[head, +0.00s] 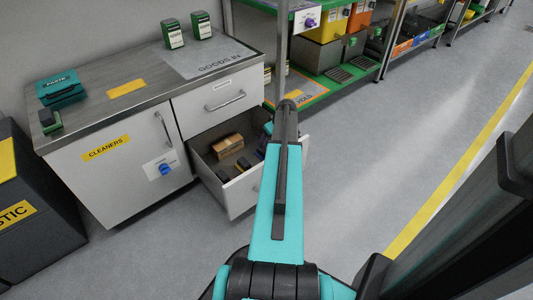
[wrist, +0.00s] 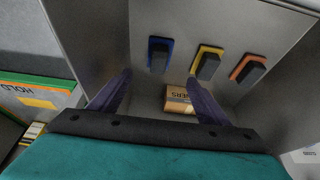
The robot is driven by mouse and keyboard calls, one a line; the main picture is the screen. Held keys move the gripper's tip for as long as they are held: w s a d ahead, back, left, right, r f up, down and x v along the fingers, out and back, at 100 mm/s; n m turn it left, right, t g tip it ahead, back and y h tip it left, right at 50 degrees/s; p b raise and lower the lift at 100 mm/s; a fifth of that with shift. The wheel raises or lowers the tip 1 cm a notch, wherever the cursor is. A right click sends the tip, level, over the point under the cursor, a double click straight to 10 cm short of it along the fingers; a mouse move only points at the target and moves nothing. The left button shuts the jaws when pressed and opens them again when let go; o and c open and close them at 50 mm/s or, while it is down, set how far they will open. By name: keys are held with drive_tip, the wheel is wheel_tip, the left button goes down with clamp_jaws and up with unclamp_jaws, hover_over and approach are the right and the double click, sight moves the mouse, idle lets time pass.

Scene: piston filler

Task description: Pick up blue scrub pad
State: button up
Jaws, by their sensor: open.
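The blue scrub pad (wrist: 160,54) lies on the floor of the open drawer in the wrist view, a blue base with a dark block on top. It is the leftmost of a row of pads. My gripper (wrist: 160,81) is open, its two dark fingers spread wide, with nothing between them touching it. The blue pad shows beyond the fingertips, between their lines, and apart from them.
Beside the blue pad lie a yellow pad (wrist: 207,63) and an orange pad (wrist: 248,70). A cardboard box (wrist: 179,99) sits in the drawer, partly behind my gripper. The drawer's front wall (head: 242,193) stands out from the cabinet. A shelf rack (head: 300,100) stands close by.

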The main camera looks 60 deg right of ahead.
sight(264, 150)
drive_tip(key=shift+b+x, duration=1.5)
drive_tip(key=shift+x, duration=2.8)
drive_tip(key=shift+d+b+x, duration=0.1)
drive_tip(key=shift+b+x, duration=0.55)
drive_tip(key=shift+x, duration=0.25)
drive_tip(key=shift+d+b+x, duration=0.15)
drive_tip(key=shift+b+x, duration=0.45)
drive_tip(key=shift+x, duration=0.3)
drive_tip(key=shift+b+x, duration=0.35)
drive_tip(key=shift+x, duration=0.4)
drive_tip(key=shift+c, duration=0.4)
drive_tip(key=c, duration=1.1)
